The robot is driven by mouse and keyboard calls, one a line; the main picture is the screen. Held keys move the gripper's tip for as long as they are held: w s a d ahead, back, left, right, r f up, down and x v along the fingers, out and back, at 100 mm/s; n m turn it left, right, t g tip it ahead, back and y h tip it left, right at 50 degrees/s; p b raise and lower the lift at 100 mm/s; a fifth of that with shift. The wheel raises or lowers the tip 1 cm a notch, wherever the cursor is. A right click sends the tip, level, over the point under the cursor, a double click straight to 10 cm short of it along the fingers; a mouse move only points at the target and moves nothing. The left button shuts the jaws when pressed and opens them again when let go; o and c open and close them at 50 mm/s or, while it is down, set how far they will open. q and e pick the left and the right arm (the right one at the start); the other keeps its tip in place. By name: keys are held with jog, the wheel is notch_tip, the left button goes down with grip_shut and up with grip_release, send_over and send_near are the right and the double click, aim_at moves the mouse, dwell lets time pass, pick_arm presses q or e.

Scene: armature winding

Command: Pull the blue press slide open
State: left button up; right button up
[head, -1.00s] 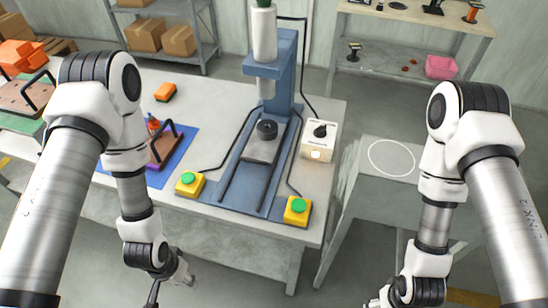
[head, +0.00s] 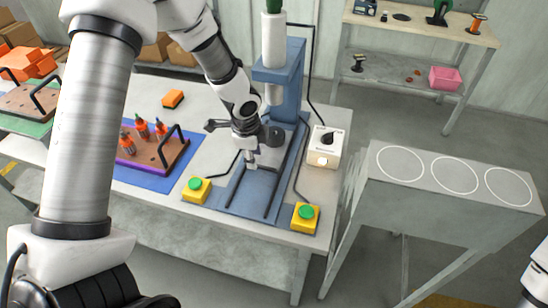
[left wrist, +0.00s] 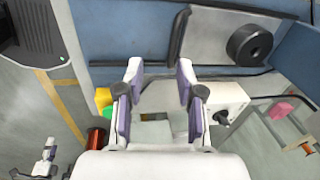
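The blue press (head: 283,85) stands on the table, with two dark rails running towards the front. Its grey slide (head: 269,157) carries a black round part (head: 273,136) and sits under the ram; my left arm partly covers it. My left gripper (head: 252,162) is over the front of the slide. In the left wrist view my left gripper (left wrist: 160,68) is open, with a gap between its fingers. The slide's dark front bar (left wrist: 178,38) shows at the fingertips, nearer the right finger; contact cannot be told. The right gripper is outside the head view; only part of the right arm shows.
Yellow boxes with green buttons stand at front left (head: 196,190) and front right (head: 305,217) of the press. A white knob box (head: 324,147) is to its right. The side stand (head: 455,190) is clear.

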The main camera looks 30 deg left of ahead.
pick_arm(q)
jog(key=shift+m, duration=0.4)
jog(key=w+f, duration=0.1)
jog(key=f, duration=0.1)
jog(key=w+f, duration=0.1)
jog(key=f, duration=0.1)
jog(key=w+a+f, duration=0.1)
jog(key=f, duration=0.1)
jog(key=shift+f, duration=0.1)
jog(key=shift+s, duration=0.1)
grip_shut()
